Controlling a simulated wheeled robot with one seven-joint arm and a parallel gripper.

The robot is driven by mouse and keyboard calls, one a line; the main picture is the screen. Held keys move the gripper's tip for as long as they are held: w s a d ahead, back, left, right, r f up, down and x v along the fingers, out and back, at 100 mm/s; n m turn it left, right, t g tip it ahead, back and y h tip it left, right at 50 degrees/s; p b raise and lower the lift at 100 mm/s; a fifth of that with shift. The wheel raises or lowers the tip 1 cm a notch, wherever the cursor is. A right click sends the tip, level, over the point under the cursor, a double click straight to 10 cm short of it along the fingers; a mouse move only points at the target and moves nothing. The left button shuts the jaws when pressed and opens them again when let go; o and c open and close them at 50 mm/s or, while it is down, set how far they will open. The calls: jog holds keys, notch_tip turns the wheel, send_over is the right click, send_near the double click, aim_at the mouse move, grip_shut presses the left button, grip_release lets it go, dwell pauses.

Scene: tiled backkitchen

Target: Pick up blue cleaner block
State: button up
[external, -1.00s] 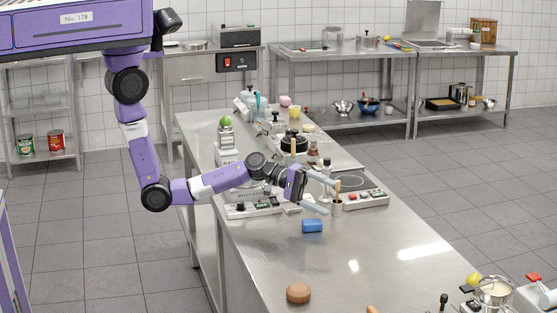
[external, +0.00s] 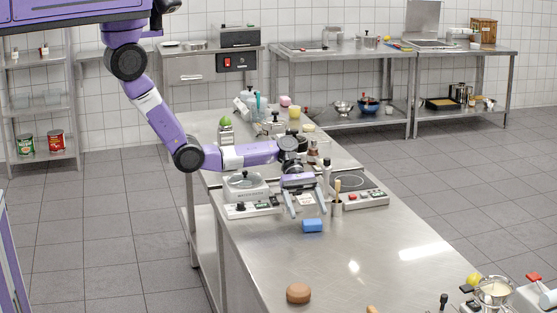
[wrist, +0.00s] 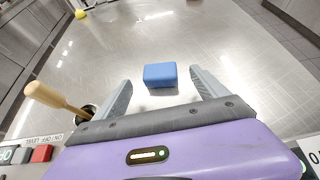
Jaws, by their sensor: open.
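The blue cleaner block (external: 312,225) lies on the steel table, in front of my gripper in the external view. In the wrist view the block (wrist: 160,75) sits between the lines of the two fingers, just beyond their tips. My gripper (external: 309,215) is open and empty, with its fingers pointing down toward the table just behind the block. In the wrist view my gripper (wrist: 158,82) shows both fingers spread wide, one on each side of the block. The fingers do not appear to touch the block.
A brown round item (external: 298,292) lies far in front. The table between is clear.

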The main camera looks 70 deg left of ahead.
aim_at(312, 221)
jog(key=b+x, duration=0.3)
jog(key=x, duration=0.2)
jog(key=shift+d+f+b, duration=0.15)
jog(key=shift+b, duration=0.2)
jog(key=shift+d, duration=0.15)
jog(key=c, duration=1.6)
jog(key=shift+o, duration=0.2)
jog(key=shift+r, duration=0.2)
